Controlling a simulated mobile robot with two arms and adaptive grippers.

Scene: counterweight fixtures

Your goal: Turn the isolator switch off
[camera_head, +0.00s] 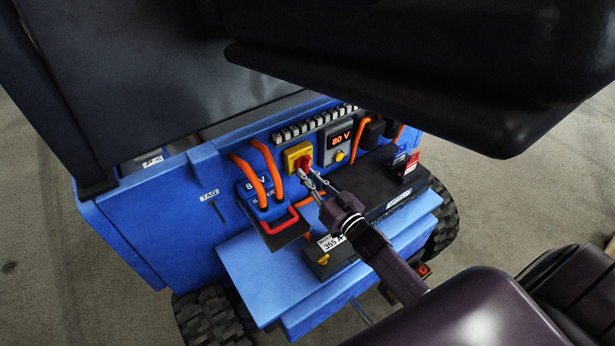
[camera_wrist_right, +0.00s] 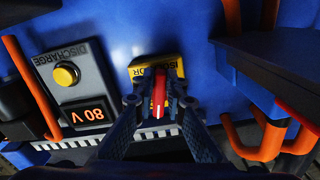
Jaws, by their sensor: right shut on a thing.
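The isolator switch has a yellow plate (camera_head: 293,153) on the blue panel and a red handle (camera_head: 304,162). In the right wrist view the yellow plate (camera_wrist_right: 143,68) is marked "ISO...OR", partly hidden by the red handle (camera_wrist_right: 160,92). My right gripper (camera_head: 308,176) reaches the handle from the front right. In the wrist view its two fingers (camera_wrist_right: 160,100) are shut on the red handle, one on each side. The handle's exact angle against any off mark cannot be read. My left gripper is not in view.
An orange display (camera_head: 340,138) reads 80 V; it also shows in the wrist view (camera_wrist_right: 90,113), beside a yellow discharge button (camera_wrist_right: 66,75). Orange cables (camera_head: 268,165) and a red-handled blue connector (camera_head: 280,222) lie left of the switch. A black battery box (camera_head: 375,185) stands right.

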